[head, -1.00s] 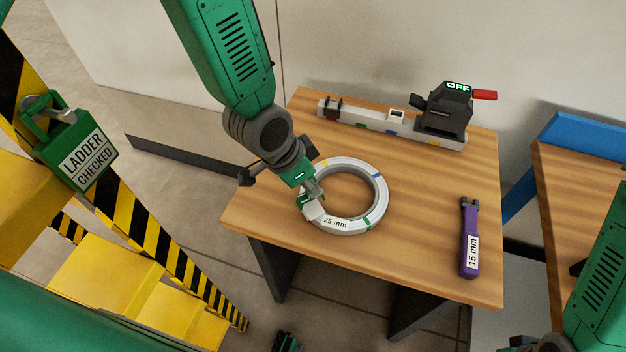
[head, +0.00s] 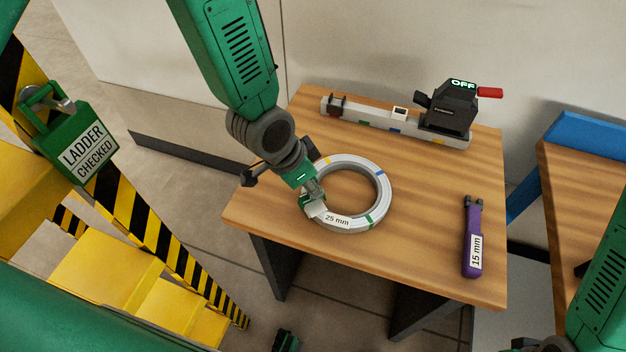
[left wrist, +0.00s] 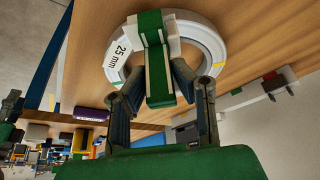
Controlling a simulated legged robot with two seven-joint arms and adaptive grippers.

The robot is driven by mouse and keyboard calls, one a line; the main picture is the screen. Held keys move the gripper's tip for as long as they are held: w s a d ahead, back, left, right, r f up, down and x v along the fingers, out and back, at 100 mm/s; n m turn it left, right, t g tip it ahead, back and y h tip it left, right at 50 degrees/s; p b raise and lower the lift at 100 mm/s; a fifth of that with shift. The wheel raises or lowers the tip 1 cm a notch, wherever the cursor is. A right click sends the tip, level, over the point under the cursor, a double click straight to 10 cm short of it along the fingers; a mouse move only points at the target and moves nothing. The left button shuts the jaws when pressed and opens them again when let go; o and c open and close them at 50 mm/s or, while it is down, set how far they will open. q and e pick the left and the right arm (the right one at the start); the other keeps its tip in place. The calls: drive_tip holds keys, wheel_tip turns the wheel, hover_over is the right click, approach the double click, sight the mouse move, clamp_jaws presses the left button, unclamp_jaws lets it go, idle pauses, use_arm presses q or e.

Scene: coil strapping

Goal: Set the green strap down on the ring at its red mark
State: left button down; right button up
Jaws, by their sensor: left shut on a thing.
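The pale ring (head: 378,205) lies flat on the table, with a 25 mm label and yellow, blue and green marks showing. I see no red mark; the left part of the ring is partly hidden by my gripper. My left gripper (head: 312,201) is at the ring's left front side, shut on the green strap (head: 305,203). In the left wrist view the strap (left wrist: 153,52) is a green piece with pale edges between the fingers (left wrist: 160,88), overlapping the ring (left wrist: 205,42). I cannot tell if it touches the ring. A dark green part low in the head view may be my right gripper (head: 286,341).
A grey rail (head: 370,122) with a black unit reading OFF (head: 447,107) and a red lever stands at the table's back. A purple 15 mm tool (head: 472,240) lies at the right. A yellow ladder (head: 110,270) stands left.

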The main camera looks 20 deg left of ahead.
use_arm(q)
drive_tip(key=shift+f+b, duration=0.3)
drive_tip(key=shift+f, duration=0.2)
drive_tip(key=c, duration=1.3)
unclamp_jaws()
drive_tip(key=shift+r, duration=0.1)
drive_tip(key=shift+a+r, duration=0.1)
drive_tip(key=shift+r, duration=0.15)
drive_tip(key=v, duration=1.1)
drive_tip(key=shift+s, duration=0.1)
